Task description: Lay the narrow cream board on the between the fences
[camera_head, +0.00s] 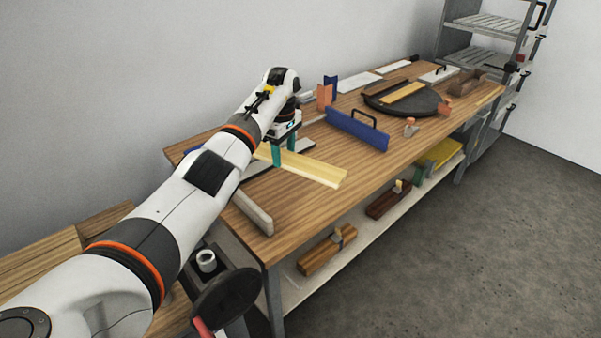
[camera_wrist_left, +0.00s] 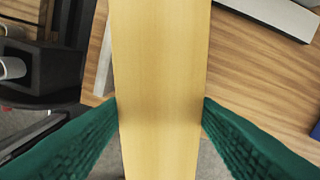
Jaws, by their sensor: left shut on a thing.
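My left gripper (camera_head: 283,152) has teal fingers and is shut on a long, narrow cream board (camera_head: 316,168). It holds the board over the left end of the wooden bench (camera_head: 303,201). In the left wrist view the board (camera_wrist_left: 162,50) runs lengthwise between the two fingers of the gripper (camera_wrist_left: 161,103). Two pale grey bars, perhaps the fences, are near it: one (camera_head: 253,212) at the bench's left end, the other (camera_head: 299,147) partly hidden behind the gripper. Whether the board touches anything below cannot be told. My right gripper is out of view.
A blue panel with a black handle (camera_head: 357,130) stands right of the board. Farther along are a dark round plate (camera_head: 373,102) bearing a yellowish strip (camera_head: 402,93), and orange blocks (camera_head: 411,127). Wooden planes lie on the shelf below (camera_head: 327,250). A rack (camera_head: 482,60) stands at the far end.

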